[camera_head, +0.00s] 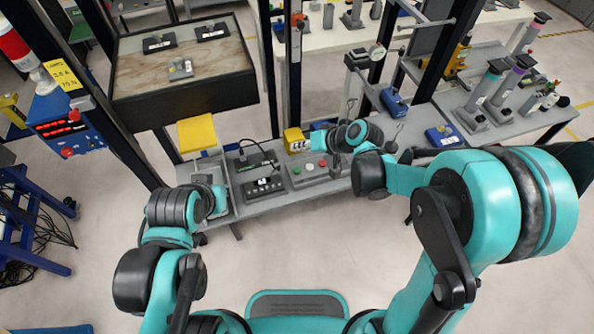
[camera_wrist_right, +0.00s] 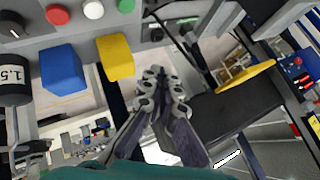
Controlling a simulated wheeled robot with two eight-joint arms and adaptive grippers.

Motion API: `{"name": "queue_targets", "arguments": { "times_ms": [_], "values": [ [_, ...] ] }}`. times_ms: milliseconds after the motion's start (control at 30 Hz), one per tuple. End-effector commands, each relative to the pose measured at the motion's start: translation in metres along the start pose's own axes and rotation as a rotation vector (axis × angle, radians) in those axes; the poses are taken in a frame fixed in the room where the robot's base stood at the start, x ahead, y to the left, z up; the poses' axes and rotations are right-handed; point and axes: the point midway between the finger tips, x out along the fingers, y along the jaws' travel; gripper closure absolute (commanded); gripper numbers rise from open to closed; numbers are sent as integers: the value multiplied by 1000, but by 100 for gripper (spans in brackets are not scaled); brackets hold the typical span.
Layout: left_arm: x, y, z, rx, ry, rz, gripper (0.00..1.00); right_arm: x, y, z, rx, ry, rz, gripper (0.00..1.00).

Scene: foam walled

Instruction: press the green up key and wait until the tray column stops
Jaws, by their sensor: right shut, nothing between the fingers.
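The grey key box (camera_head: 302,182) lies on the low bench at the centre, with a green key (camera_head: 296,171), a white key (camera_head: 309,167) and a red key (camera_head: 322,163). In the right wrist view the green key (camera_wrist_right: 126,5), white key (camera_wrist_right: 93,9) and red key (camera_wrist_right: 57,14) sit along the top edge. My right gripper (camera_head: 336,168) is near the red end of the box. Its fingers (camera_wrist_right: 160,75) are shut and empty, apart from the green key in the wrist picture. The dark tray (camera_head: 190,105) stands raised at left. My left gripper (camera_head: 211,185) is small and unclear.
A yellow block (camera_head: 294,140) stands behind the key box; the wrist view also shows a blue block (camera_wrist_right: 62,70) beside it. A dark box with knobs (camera_head: 263,187) lies left of the keys. A yellow plate (camera_head: 197,133) is below the tray. Dark uprights stand around the bench.

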Motion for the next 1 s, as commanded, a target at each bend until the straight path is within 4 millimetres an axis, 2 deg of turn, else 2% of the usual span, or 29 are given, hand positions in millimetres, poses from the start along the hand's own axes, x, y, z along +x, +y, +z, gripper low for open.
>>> {"name": "queue_targets", "arguments": {
  "times_ms": [267, 433, 1000],
  "values": [
    [1, 0, 1, 0, 0, 0, 100, 1, 1, 1, 0, 0, 1, 100],
    [8, 0, 6, 0, 0, 0, 100, 8, 6, 6, 0, 0, 2, 100],
    [56, 0, 40, 0, 0, 0, 100, 58, 43, 43, 0, 0, 2, 100]
  ]
}}
